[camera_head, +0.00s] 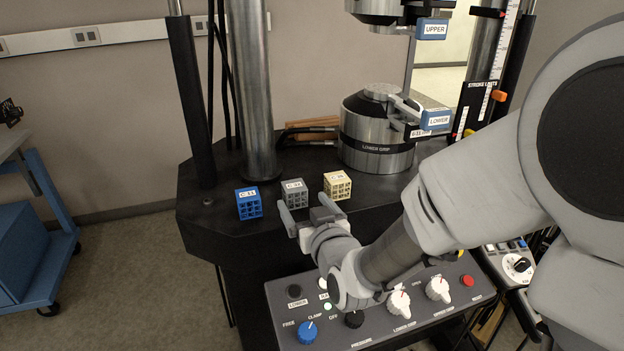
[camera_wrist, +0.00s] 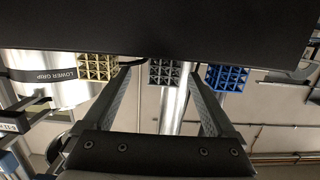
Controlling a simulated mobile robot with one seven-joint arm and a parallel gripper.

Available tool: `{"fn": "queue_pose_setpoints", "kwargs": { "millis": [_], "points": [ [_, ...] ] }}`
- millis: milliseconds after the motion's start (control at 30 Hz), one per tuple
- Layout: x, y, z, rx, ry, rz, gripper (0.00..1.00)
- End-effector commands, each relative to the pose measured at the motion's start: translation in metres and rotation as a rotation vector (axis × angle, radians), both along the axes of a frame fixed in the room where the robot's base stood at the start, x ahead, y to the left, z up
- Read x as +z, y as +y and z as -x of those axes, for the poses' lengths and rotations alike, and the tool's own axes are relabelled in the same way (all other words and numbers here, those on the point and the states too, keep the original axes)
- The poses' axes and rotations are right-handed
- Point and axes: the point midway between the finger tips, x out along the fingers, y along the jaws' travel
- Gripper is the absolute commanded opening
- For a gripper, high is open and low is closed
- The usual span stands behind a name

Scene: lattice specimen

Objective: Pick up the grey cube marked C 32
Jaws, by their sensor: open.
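The grey lattice cube (camera_head: 295,194) stands on the dark machine table (camera_head: 225,222), between a blue cube (camera_head: 249,203) and a cream cube (camera_head: 337,185). Its top label is small and partly legible in the head view. My gripper (camera_head: 306,212) is open and empty at the near side of the grey cube. In the wrist view, upside down, the grey cube (camera_wrist: 165,71) shows between the two fingers (camera_wrist: 162,80), apart from them and ahead of their tips. The table edge covers part of that view. The blue cube (camera_wrist: 226,77) and cream cube (camera_wrist: 97,67) flank it.
A steel column (camera_head: 252,90) rises behind the cubes. The lower grip (camera_head: 377,140) stands at the back right. A control panel (camera_head: 375,305) with knobs lies below my arm. The table left of the blue cube is clear.

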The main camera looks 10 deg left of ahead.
Motion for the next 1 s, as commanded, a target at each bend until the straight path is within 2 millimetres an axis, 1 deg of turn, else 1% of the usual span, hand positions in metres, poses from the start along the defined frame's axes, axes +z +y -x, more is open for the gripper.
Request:
{"fn": "queue_pose_setpoints", "kwargs": {
  "millis": [67, 267, 400, 500, 700, 767, 800, 967, 1000],
  "points": [
    [0.000, 0.004, -0.004, 0.001, 0.000, 0.000, 0.91],
    [-0.001, 0.023, -0.024, 0.001, 0.001, -0.001, 0.91],
    [-0.003, 0.031, -0.038, 0.000, 0.001, -0.002, 0.91],
    [-0.004, 0.033, -0.041, 0.000, 0.001, -0.001, 0.91],
    [-0.003, 0.033, -0.041, 0.000, 0.001, -0.001, 0.91],
    [-0.003, 0.033, -0.041, 0.000, 0.001, -0.001, 0.82],
    [-0.003, 0.033, -0.041, 0.000, 0.001, -0.001, 0.75],
    [-0.003, 0.033, -0.041, 0.000, 0.001, -0.001, 0.46],
    [-0.003, 0.033, -0.041, 0.000, 0.001, -0.001, 0.39]
  ]
}}
